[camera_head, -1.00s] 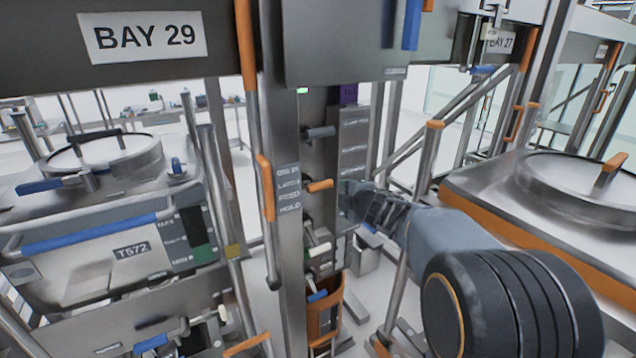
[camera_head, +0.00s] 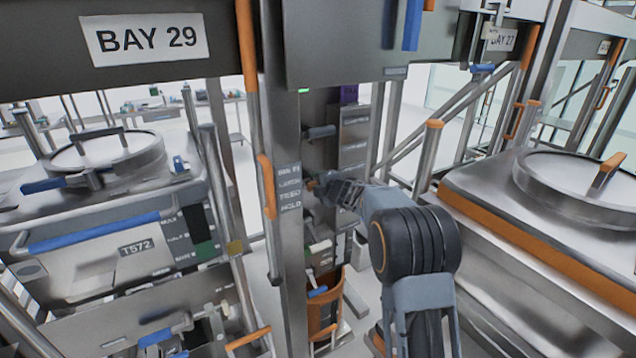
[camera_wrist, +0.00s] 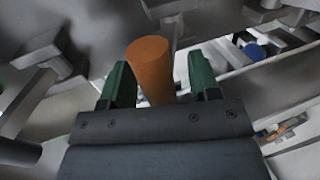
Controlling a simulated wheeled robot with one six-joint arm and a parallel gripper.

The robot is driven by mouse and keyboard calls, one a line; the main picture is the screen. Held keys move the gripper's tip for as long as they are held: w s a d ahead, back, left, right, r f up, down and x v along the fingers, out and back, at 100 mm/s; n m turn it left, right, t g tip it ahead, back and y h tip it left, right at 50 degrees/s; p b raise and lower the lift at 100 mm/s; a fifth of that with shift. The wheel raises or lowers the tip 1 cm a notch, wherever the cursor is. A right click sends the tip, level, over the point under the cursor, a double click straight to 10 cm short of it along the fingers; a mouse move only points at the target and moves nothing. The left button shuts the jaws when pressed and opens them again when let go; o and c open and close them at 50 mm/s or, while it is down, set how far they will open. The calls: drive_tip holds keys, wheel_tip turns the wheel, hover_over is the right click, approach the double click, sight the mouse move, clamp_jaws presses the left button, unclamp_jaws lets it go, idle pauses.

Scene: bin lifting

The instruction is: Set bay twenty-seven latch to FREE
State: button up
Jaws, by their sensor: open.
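My gripper (camera_head: 320,188) is at the upright post, at the orange latch lever (camera_head: 311,184), which my fingers mostly hide in the head view. In the wrist view the lever's round orange end (camera_wrist: 150,62) sits between my two green fingers (camera_wrist: 157,85). The fingers are open, with a gap on the right side; contact on the left cannot be told. The post's label plate (camera_head: 289,188) has several lines of text beside the lever, the lowest reading HOLD.
A BAY 29 sign (camera_head: 151,39) is on the left beam. A grey lever (camera_head: 319,132) sticks out above my gripper, and a white-tipped lever (camera_head: 322,249) below it. A lidded bin T572 (camera_head: 100,235) stands left, another lidded bin (camera_head: 585,190) right. An orange holder (camera_head: 325,305) is low on the post.

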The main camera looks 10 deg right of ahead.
drive_tip(key=shift+w+a+f, duration=0.15)
drive_tip(key=shift+w+a, duration=0.05)
drive_tip(key=shift+w, duration=0.25)
drive_tip(key=shift+c, duration=0.2)
